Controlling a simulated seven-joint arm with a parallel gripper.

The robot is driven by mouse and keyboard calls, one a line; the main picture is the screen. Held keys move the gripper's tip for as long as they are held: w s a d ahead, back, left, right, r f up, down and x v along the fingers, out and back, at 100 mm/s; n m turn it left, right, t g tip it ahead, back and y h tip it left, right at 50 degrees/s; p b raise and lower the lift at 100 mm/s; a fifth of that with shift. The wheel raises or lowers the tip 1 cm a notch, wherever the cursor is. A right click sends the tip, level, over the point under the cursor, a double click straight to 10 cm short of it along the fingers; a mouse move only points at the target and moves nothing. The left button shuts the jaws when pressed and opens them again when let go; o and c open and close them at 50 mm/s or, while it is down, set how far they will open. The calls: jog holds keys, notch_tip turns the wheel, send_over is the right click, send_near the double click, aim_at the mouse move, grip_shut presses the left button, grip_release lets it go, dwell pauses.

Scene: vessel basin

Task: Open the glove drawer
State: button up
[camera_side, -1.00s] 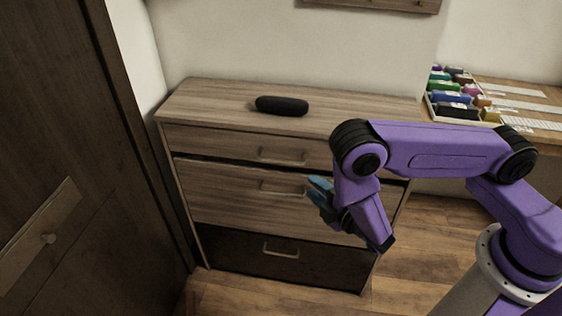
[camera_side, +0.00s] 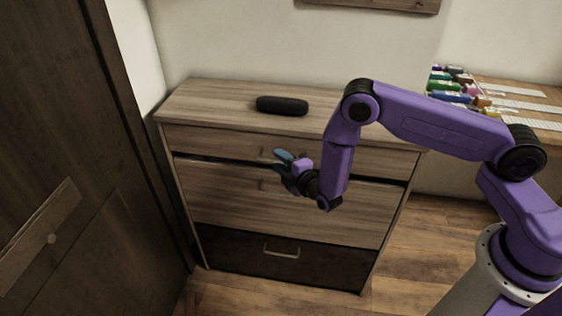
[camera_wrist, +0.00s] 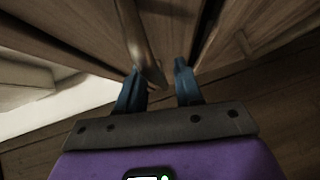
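A wooden chest has a top drawer (camera_side: 215,142), a middle drawer (camera_side: 220,200) and a dark bottom drawer (camera_side: 225,248). No label shows which is the glove drawer. All three look shut, with dark gaps around the middle one. My gripper (camera_side: 281,162) is in front of the upper drawers, near the top drawer's handle (camera_side: 264,155), which it partly hides. The middle handle (camera_side: 262,184) is partly hidden too. In the wrist view my gripper (camera_wrist: 160,80) has its blue fingers apart, and a handle bar (camera_wrist: 137,40) ends near the gap between them; I see no grip on it.
A black rounded object (camera_side: 282,105) lies on the chest top. A dark door (camera_side: 60,130) stands close on the left. A side table with several colourful items (camera_side: 455,97) is at the right. Wooden floor (camera_side: 430,245) is free in front.

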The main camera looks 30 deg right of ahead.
jog(key=shift+w, duration=0.2)
grip_shut()
jog(key=s+a, duration=1)
jog(key=shift+s+a, duration=0.3)
jog(key=shift+s, duration=0.05)
grip_release()
